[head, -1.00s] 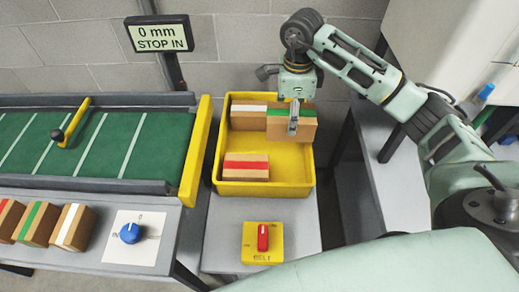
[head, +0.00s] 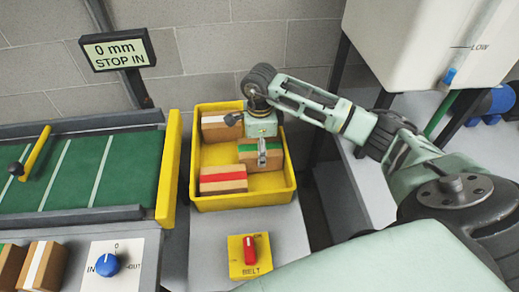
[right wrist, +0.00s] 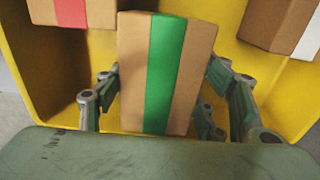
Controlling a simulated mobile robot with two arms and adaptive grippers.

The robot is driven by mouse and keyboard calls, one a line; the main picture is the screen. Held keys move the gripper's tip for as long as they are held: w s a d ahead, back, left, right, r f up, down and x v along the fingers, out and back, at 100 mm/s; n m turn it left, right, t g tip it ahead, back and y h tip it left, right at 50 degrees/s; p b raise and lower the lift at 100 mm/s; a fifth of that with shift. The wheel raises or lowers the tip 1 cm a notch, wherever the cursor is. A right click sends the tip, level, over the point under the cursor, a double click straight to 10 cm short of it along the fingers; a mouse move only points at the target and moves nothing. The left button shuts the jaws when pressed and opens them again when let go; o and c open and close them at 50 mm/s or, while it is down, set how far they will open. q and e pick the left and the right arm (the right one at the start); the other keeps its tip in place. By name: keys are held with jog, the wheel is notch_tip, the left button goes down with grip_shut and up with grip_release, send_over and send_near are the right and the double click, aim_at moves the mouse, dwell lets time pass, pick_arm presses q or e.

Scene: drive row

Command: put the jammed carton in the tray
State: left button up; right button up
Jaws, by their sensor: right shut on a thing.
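My right gripper (head: 262,152) is shut on a brown carton with a green stripe (head: 246,158). In the right wrist view the carton (right wrist: 130,75) sits between the two fingers of the gripper (right wrist: 164,75). The carton is inside the yellow tray's walls (head: 245,203), at the right side; I cannot tell whether it touches the tray floor. A red-striped carton (head: 222,187) and a white-striped carton (head: 214,134) lie in the tray, at the front left and back left. My left gripper is not in view.
The belt (head: 75,180) ends at a yellow bar (head: 169,170) left of the tray. A red belt switch (head: 249,248) is in front of the tray and a blue knob (head: 107,264) at front left. A sign (head: 118,50) reads "0 mm STOP IN".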

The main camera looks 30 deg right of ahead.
jog(key=shift+f, duration=0.55)
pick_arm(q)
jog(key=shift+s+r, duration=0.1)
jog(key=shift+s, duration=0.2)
pick_arm(e)
jog(key=shift+f, duration=0.15)
jog(key=o, duration=1.5)
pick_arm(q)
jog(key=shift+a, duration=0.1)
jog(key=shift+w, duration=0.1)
pick_arm(e)
jog(key=shift+r, duration=0.35)
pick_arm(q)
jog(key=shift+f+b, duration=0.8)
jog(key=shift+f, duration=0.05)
pick_arm(e)
notch_tip(320, 180, up, 12)
jog(key=shift+f, duration=0.15)
